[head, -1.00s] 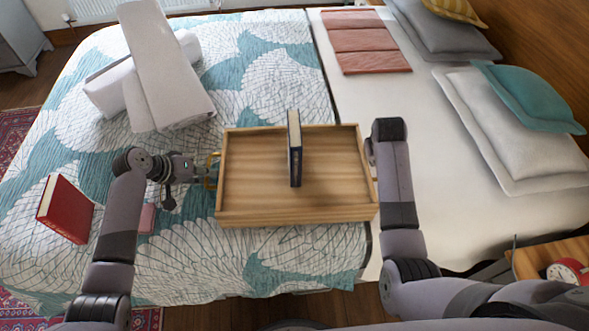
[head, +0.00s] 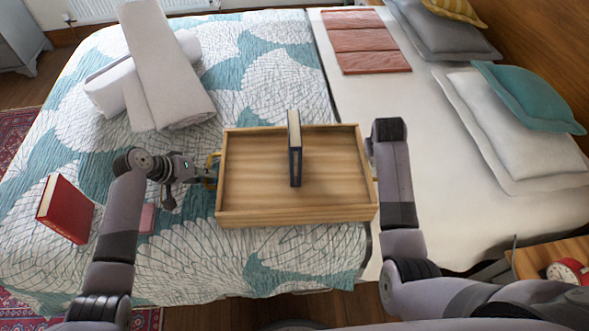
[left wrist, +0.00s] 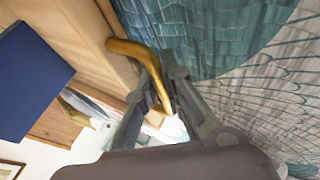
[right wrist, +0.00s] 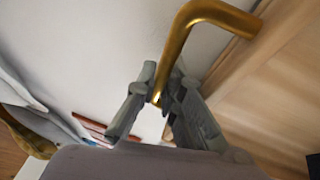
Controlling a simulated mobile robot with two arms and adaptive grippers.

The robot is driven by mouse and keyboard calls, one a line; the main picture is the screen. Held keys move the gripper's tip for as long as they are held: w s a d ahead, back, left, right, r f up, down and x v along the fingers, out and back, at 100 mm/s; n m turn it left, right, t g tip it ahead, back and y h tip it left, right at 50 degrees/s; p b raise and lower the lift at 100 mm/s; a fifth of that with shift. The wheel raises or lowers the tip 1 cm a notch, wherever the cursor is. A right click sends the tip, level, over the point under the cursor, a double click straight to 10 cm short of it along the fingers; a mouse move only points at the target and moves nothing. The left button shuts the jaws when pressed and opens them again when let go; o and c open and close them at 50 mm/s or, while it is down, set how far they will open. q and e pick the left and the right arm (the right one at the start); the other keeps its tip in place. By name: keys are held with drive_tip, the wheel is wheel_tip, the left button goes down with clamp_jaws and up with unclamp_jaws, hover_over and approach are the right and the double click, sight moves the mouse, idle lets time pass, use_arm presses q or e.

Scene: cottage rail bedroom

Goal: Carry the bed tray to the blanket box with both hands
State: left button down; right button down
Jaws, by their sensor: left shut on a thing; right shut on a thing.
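The wooden bed tray (head: 260,206) is over the middle of the bed, with a dark blue book (head: 295,160) standing upright in it. My left gripper (head: 208,171) is shut on the tray's left brass handle, which shows in the left wrist view (left wrist: 140,52). My right gripper (right wrist: 162,92) is shut on the right brass handle (right wrist: 190,30); in the head view my right arm mostly hides that handle. Whether the tray touches the bed I cannot tell. I cannot make out the blanket box in these views.
A red book (head: 66,210) and a small pink item (head: 147,218) lie left of the tray. Rolled white towels (head: 165,70) lie at the bed's upper left. Pillows (head: 520,130) are on the right. A nightstand (head: 545,256) with a red clock (head: 568,272) is at lower right.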

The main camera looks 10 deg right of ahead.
idle(0.4)
